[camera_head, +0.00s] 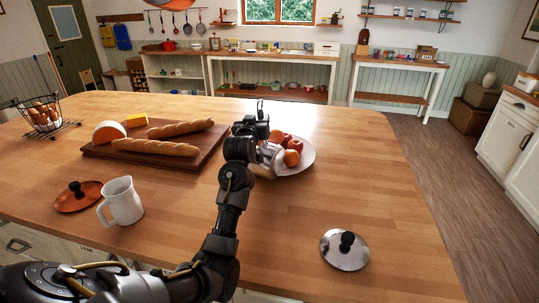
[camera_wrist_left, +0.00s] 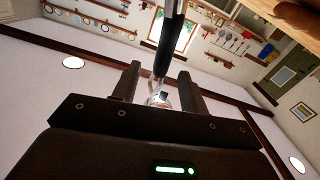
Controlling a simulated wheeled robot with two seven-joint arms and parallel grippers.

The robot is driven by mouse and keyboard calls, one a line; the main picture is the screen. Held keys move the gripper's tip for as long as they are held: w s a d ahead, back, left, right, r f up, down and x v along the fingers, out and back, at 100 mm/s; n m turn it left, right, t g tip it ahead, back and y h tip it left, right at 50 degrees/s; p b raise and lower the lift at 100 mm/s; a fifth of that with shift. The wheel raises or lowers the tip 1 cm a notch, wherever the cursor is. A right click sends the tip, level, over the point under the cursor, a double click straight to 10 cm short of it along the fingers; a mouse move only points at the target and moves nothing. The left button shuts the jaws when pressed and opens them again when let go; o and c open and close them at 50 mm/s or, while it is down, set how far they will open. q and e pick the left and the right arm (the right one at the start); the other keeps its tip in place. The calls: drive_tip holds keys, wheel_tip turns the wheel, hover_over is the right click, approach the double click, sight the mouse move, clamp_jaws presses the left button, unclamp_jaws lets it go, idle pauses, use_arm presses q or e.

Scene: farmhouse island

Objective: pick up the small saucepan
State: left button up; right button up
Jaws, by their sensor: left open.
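A silvery metal body, apparently the small saucepan (camera_head: 267,161), shows partly behind my left arm, beside the fruit plate. Much of it is hidden by my wrist. My left gripper (camera_head: 262,132) is over the island close to it; its fingertips are hard to make out in the head view. In the left wrist view my open left gripper (camera_wrist_left: 157,76) has a dark handle (camera_wrist_left: 166,45) with shiny metal parts in line with the gap between its fingers. I cannot tell whether the fingers touch it. My right gripper is not in view.
A white plate (camera_head: 305,163) of fruit stands beside my left wrist. A board (camera_head: 98,152) with bread and cheese, a white jug (camera_head: 121,202), a copper lid (camera_head: 70,203) and a wire basket (camera_head: 42,115) stand left. A steel lid (camera_head: 344,258) lies at front right; the wood around it is clear.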

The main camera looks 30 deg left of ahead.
sight(260, 116)
use_arm(q)
drive_tip(key=p+x, duration=0.1)
drive_tip(key=x, duration=0.3)
drive_tip(key=shift+w+a+p, duration=0.2)
drive_tip(key=shift+p, duration=0.2)
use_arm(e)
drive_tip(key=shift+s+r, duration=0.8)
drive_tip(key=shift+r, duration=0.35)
use_arm(q)
drive_tip(key=shift+c, duration=0.5)
clamp_jaws()
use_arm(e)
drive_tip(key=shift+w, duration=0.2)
